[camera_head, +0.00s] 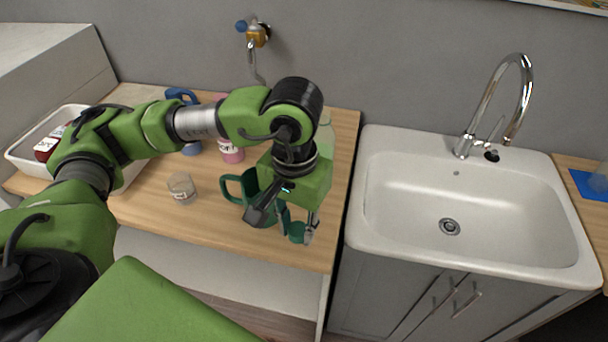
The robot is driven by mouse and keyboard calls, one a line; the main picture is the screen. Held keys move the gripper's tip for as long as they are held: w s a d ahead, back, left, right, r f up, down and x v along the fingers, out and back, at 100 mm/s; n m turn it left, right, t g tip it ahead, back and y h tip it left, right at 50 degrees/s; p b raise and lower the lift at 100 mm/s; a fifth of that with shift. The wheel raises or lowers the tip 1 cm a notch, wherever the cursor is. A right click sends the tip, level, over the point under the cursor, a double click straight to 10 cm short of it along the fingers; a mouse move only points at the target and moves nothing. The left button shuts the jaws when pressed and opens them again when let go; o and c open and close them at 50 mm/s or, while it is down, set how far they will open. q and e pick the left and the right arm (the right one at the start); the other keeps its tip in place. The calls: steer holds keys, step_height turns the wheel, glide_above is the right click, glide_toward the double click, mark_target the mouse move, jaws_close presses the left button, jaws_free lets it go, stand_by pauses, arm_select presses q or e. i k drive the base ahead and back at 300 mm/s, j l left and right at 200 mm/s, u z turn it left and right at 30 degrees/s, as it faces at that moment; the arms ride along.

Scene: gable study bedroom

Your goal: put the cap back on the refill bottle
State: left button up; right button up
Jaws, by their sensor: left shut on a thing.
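My left gripper (288,228) hangs low over the front right part of the wooden counter, pointing down. It is shut on a small dark green piece (297,232), which looks like the cap; the fingers partly hide it. A pale translucent bottle (326,135) shows behind my wrist, mostly hidden; it may be the refill bottle. A pink bottle (231,153) with a white label stands further back left, partly behind my arm. My right gripper is not in view.
A dark green mug (233,191) stands just left of my gripper. A white tub (22,158) is at the far left. A white sink (400,220) lies right of the counter (150,215).

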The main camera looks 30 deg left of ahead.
mark_target(325, 138)
steer(key=k+u, duration=0.15)
steer(key=u, duration=1.1)
steer(key=l, duration=0.95)
